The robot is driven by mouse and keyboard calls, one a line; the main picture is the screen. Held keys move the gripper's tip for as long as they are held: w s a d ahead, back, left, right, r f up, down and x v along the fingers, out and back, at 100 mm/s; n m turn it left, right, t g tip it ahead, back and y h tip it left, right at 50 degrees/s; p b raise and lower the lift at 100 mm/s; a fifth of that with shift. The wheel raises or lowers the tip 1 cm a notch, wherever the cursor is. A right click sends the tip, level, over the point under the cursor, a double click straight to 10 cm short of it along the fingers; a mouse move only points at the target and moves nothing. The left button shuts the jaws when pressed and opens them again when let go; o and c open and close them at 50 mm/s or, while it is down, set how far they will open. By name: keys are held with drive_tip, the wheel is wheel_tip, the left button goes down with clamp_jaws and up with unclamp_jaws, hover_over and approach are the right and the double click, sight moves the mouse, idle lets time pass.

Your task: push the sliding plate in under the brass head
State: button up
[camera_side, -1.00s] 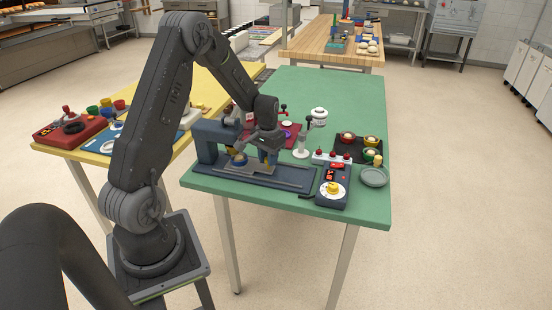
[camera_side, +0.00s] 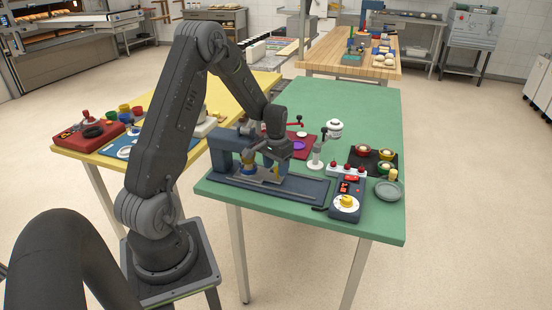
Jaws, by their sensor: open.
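A dark blue press frame (camera_side: 222,157) stands at the left front of the green table, on a long dark blue base with rails (camera_side: 303,189). The sliding plate (camera_side: 268,182) appears as a grey piece on the rails, partly covered by my gripper. A small yellow and blue piece (camera_side: 248,164) shows beside the frame; the brass head itself is hard to make out behind my gripper. My gripper (camera_side: 266,172) points down over the rails, just right of the frame, open. Whether it touches the plate I cannot tell.
A control box (camera_side: 347,197) with a yellow knob stands at the right end of the base. The back of the green table (camera_side: 355,100) is clear.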

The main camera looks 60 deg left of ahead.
wheel_tip(320, 180, up, 14)
drive_tip(key=shift+f, duration=0.15)
idle(0.4)
drive_tip(key=s+d+r+m+t+y, duration=0.15)
drive_tip(key=d+r, duration=0.25)
drive_tip(key=d, duration=0.4)
drive_tip(key=s+d+r+m+t+h, duration=0.1)
drive_tip(key=s+d+r, duration=0.2)
drive_tip(key=d+r, duration=0.35)
drive_tip(key=s+d+f+m+t, duration=0.1)
drive_tip(key=s+d+m+t, duration=0.1)
drive_tip(key=s+d, duration=0.9)
drive_tip(key=shift+s+d+t, duration=0.15)
drive_tip(key=shift+d+t, duration=0.4)
drive_tip(key=shift+d, duration=0.45)
